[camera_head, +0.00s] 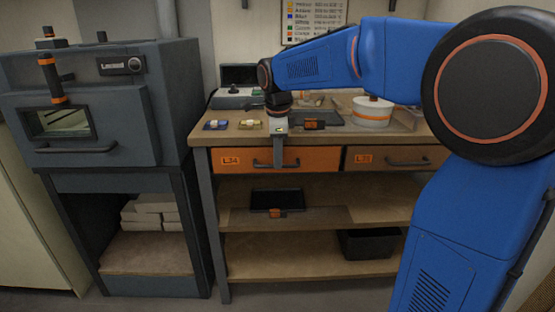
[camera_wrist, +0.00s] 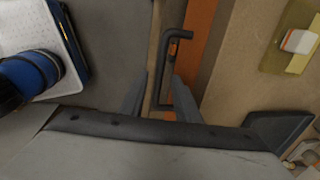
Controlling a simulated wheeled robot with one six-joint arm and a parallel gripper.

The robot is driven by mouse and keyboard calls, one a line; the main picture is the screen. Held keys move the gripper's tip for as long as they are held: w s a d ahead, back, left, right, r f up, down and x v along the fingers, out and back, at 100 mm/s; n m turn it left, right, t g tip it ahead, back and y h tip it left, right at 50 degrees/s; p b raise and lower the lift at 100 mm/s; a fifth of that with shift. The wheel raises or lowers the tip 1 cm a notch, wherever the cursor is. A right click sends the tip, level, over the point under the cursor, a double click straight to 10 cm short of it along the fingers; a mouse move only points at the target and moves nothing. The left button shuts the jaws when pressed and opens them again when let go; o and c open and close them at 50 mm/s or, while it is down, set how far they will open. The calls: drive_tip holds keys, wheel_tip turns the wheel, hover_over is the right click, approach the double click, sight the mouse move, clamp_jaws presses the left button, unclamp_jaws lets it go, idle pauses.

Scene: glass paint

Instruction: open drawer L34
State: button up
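Drawer L34 (camera_head: 240,168) has an orange front with a label at its left and sits flush under the bench top, shut. Its dark bar handle (camera_head: 262,164) is partly hidden by my gripper (camera_head: 280,165), which points down in front of the drawer. In the wrist view, the handle (camera_wrist: 178,35) runs down between the two grey fingers of my gripper (camera_wrist: 160,90). The fingers are apart, one on each side of the bar, with a visible gap. The orange drawer front (camera_wrist: 199,30) shows to the right of the handle.
A second, brownish drawer (camera_head: 370,161) with its own handle is at the right. The bench top (camera_head: 230,135) carries small tiles, a dark tray and a white round pot (camera_head: 372,112). A kiln (camera_head: 100,100) stands at the left. Below are shelves with a black tray (camera_head: 277,200) and bin (camera_head: 368,245).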

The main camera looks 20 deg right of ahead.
drive_tip(key=shift+w+f, duration=0.1)
drive_tip(key=shift+f, duration=0.65)
drive_tip(key=shift+c, duration=0.2)
